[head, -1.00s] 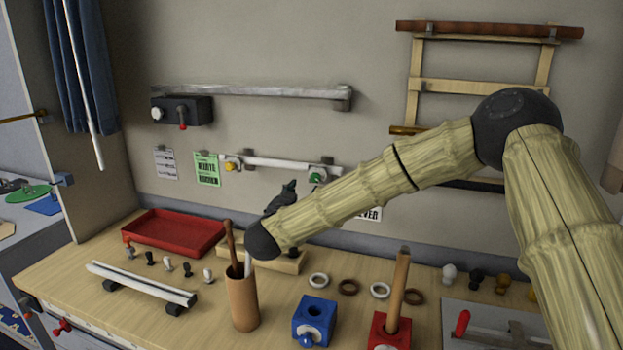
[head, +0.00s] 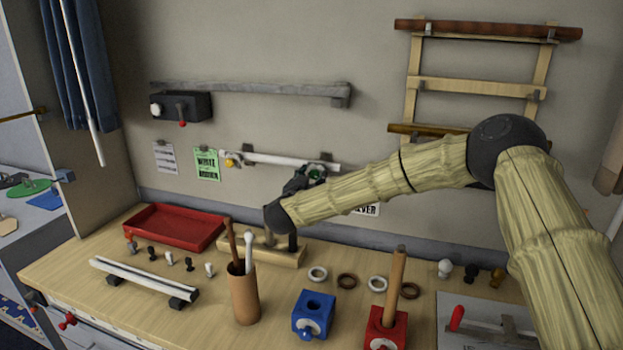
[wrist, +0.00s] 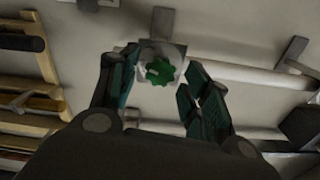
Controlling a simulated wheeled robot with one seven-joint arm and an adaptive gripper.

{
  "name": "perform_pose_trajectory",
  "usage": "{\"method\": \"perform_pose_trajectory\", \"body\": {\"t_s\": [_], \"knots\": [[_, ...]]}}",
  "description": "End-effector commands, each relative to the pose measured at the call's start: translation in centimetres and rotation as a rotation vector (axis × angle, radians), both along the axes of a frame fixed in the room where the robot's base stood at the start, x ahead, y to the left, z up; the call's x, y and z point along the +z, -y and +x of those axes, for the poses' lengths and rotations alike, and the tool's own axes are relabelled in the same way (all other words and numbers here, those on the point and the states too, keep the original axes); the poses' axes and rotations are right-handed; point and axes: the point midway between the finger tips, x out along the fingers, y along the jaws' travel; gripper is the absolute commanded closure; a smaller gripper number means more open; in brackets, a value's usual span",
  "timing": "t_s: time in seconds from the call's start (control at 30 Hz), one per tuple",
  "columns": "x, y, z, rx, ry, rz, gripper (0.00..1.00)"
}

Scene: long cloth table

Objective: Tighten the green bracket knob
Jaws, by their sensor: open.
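The green knob (wrist: 160,71) sits on the grey wall bracket (wrist: 172,52) that holds a white rod (head: 262,160). In the wrist view the knob shows between the fingers, just beyond their tips. My gripper (wrist: 152,80) is open, with one finger on each side of the knob, and I see no contact. In the head view my gripper (head: 303,180) is at the bracket and partly covers the knob (head: 316,173). A second bracket with a yellow knob (head: 230,162) holds the rod's left end.
A grey rail (head: 250,89) with a dark box (head: 181,107) is above the rod. Below stand a red tray (head: 178,240), a cup with sticks (head: 243,295), and blue (head: 313,316) and red (head: 386,328) blocks. Wall around the bracket is mostly clear.

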Motion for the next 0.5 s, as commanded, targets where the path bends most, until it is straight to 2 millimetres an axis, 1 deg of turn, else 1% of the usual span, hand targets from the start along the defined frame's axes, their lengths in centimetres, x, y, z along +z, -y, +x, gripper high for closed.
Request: {"method": "perform_pose_trajectory", "body": {"t_s": [0.03, 0.17, 0.2, 0.3, 0.5], "knots": [[0.01, 0.00, -0.01, 0.000, 0.000, 0.000, 0.52], [0.02, -0.01, -0.02, 0.000, 0.000, 0.000, 0.76], [0.02, -0.01, -0.02, 0.000, 0.000, 0.000, 0.83], [0.02, 0.00, -0.02, 0.000, 0.000, 0.000, 0.99], [0.16, -0.15, -0.05, 0.001, -0.005, -0.019, 0.99]]}}
